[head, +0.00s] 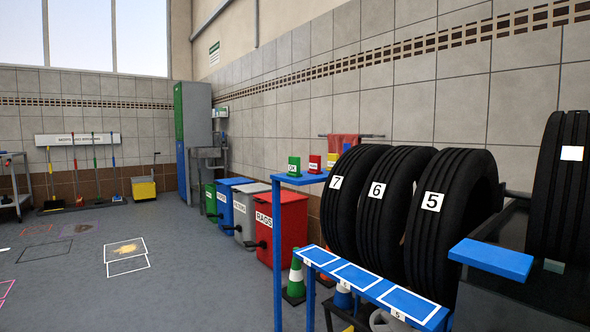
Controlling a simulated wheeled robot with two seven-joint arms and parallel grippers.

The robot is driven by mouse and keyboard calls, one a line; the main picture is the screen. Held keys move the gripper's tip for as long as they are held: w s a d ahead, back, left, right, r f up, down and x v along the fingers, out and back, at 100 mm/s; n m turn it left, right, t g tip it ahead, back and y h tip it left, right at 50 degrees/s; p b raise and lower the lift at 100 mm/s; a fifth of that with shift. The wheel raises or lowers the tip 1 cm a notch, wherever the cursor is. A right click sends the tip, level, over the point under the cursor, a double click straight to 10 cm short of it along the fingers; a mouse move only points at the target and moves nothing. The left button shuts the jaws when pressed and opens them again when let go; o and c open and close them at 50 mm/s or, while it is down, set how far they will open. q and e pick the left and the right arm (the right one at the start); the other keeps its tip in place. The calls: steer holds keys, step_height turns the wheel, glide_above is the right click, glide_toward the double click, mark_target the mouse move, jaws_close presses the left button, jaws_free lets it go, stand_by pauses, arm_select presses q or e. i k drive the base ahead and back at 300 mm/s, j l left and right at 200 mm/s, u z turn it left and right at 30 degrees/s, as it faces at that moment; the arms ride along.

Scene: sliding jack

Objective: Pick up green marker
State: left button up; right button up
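A small green marker (294,167) with a white label stands upright on a blue high shelf (300,180) right of the middle of the head view. A red marker (314,164) stands just to its right. A yellow marker (332,160) and a blue one (346,148) stand behind these, partly hidden. Neither of my grippers is in view.
A lower blue shelf (372,287) with white-outlined slots runs below the numbered tyres (428,205). A green-and-white cone (295,278) stands on the floor by the shelf post. Colored bins (284,225) line the wall. The grey floor (190,280) at left is mostly clear.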

mark_target(294, 162)
steer(key=i+j+z, duration=0.4)
steer(key=i+j, duration=0.15)
steer(key=i+j+z, duration=0.2)
steer(key=i+j, duration=0.15)
steer(key=i+j+z, duration=0.25)
steer(key=j, duration=0.15)
steer(key=i+j+z, duration=0.2)
steer(key=j, duration=0.2)
steer(key=i+j+z, duration=0.2)
steer(key=j, duration=0.3)
steer(key=i+j+z, duration=0.2)
steer(key=j, duration=0.25)
steer(key=j+z, duration=0.2)
steer(key=j, duration=0.3)
